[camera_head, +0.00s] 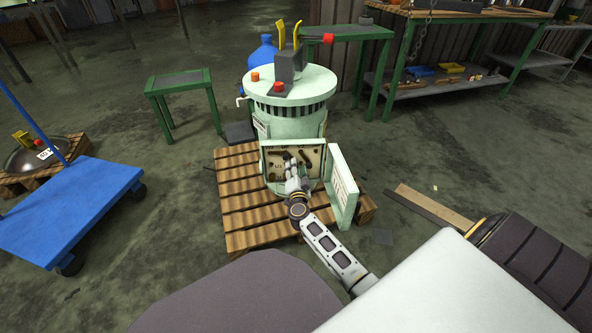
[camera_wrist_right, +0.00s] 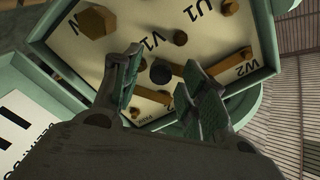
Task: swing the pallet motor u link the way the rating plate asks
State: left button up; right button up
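The pale green motor (camera_head: 290,115) stands upright on a wooden pallet (camera_head: 240,195), its terminal box (camera_head: 265,163) open at the front. In the wrist view the cream terminal board (camera_wrist_right: 215,40) carries brass posts and the marks U1, V1 and W2. One brass link bar (camera_wrist_right: 230,70) runs toward W2; another bar (camera_wrist_right: 152,95) lies partly behind the fingers. I cannot tell which bar is the U link. My right gripper (camera_wrist_right: 158,66) is open in front of the board, with a dark round knob (camera_wrist_right: 160,71) between its fingertips; contact is unclear. It also shows in the head view (camera_head: 291,168). My left gripper is out of view.
The box door (camera_head: 343,187) hangs open on the right, bearing a white label. A blue cart (camera_head: 70,210) stands at left, a green stand (camera_head: 181,82) behind it, and a workbench (camera_head: 455,14) at back right. A plank (camera_head: 430,207) lies on the floor right of the pallet.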

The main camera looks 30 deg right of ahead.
aim_at(301, 154)
grip_shut()
